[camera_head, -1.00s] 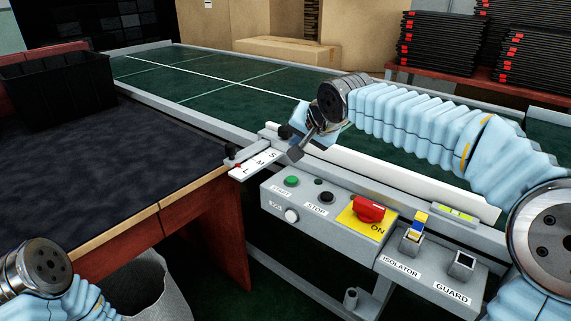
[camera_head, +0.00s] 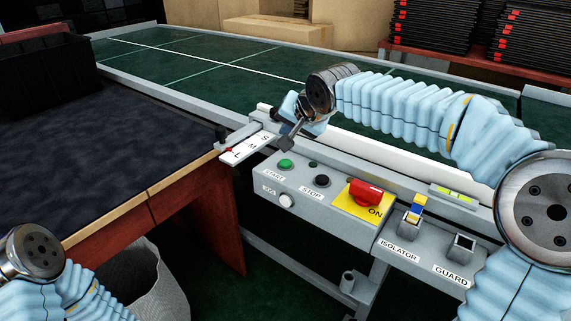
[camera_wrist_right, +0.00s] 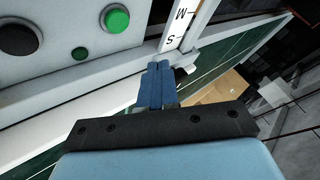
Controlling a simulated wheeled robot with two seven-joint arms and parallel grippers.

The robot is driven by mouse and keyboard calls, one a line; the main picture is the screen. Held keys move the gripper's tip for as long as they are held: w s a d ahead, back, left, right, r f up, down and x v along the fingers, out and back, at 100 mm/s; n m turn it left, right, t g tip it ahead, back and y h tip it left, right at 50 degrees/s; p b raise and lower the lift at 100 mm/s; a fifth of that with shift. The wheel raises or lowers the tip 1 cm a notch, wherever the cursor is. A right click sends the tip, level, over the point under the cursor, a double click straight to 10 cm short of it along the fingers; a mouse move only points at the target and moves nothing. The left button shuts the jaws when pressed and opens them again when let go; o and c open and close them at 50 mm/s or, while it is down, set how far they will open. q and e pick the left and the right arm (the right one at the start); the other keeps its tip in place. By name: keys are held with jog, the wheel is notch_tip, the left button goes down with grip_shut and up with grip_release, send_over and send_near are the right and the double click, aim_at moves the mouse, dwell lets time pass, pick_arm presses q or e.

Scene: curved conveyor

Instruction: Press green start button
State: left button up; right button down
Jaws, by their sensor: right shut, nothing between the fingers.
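The green start button (camera_head: 285,164) is on the grey control box (camera_head: 262,200), above a START label. It also shows in the right wrist view (camera_wrist_right: 117,18), near the top. My right gripper (camera_head: 285,144) is shut and empty, just above and behind the green button in the head view, apart from it. In the right wrist view its blue fingers (camera_wrist_right: 156,85) are together, below and to the right of the button. The black stop button (camera_head: 322,181) is to the right of the green one. My left arm enters at the lower left; its gripper is out of view.
A size slide marked with letters (camera_head: 247,149) lies left of the gripper. The green conveyor belt (camera_head: 200,60) runs behind.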

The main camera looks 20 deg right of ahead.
jog(key=b, duration=0.3)
send_over(288, 164)
notch_tip(288, 164, down, 5)
jog(key=shift+r, duration=0.2)
jog(key=shift+f+b, duration=0.55)
jog(key=shift+f, duration=0.1)
dwell(1.0)
jog(key=shift+f+b, duration=0.3)
jog(key=shift+b, duration=0.2)
jog(key=shift+f+b, duration=0.45)
dwell(0.4)
jog(key=shift+r, duration=0.15)
jog(key=shift+r+p, duration=0.6)
jog(key=shift+r, duration=0.1)
jog(key=shift+r, duration=0.1)
